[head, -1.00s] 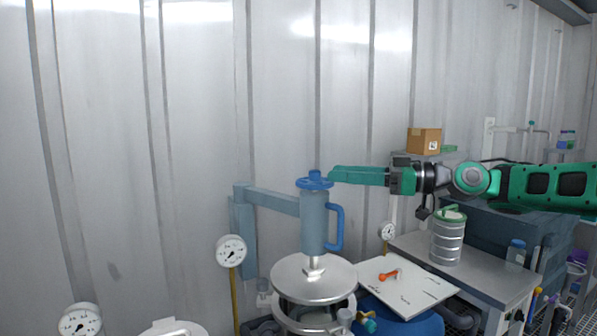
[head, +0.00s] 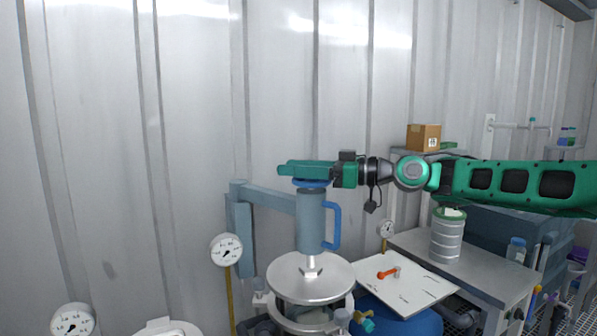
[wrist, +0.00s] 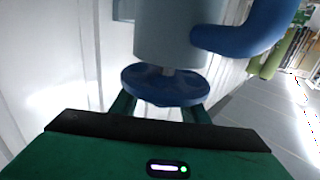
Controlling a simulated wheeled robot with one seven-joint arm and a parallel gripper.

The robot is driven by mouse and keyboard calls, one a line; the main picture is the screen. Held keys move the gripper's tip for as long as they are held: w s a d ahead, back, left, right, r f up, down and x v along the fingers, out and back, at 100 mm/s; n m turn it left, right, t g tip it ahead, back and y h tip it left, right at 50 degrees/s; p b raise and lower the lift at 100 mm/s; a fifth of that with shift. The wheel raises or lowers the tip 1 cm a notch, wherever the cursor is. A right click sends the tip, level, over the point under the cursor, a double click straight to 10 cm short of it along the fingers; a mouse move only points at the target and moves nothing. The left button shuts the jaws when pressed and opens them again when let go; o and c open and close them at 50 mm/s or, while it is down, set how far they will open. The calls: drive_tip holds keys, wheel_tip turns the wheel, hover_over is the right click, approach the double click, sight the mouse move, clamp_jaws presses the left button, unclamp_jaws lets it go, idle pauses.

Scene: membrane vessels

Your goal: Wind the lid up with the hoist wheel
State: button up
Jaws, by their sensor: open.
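The blue hoist wheel (head: 312,183) sits on top of the grey-blue hoist cylinder (head: 311,222), which has a blue handle (head: 335,226) on its right side. The round metal lid (head: 310,277) hangs under the hoist, a little above the vessel (head: 303,312). My gripper (head: 287,169) is at the wheel's height, its fingers reaching across it in the head view. In the wrist view the wheel (wrist: 165,85) lies between my two open fingers (wrist: 160,108). I cannot tell whether they touch its rim.
A blue-grey bracket arm (head: 268,199) joins the hoist to a post on the left. Pressure gauges (head: 227,250) stand nearby. A white board (head: 405,283) with an orange-handled tool (head: 387,274) lies right of the vessel. A ribbed metal canister (head: 447,238) stands on the bench.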

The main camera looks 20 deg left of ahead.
clamp_jaws()
drive_tip(key=shift+s+r+n+g+h, duration=0.1)
drive_tip(key=shift+s+n+g+h, duration=0.1)
drive_tip(key=shift+n+g, duration=0.55)
drive_tip(key=shift+s+n+g+h, duration=0.2)
drive_tip(key=shift+n+g, duration=0.25)
drive_tip(key=shift+g, duration=0.6)
unclamp_jaws()
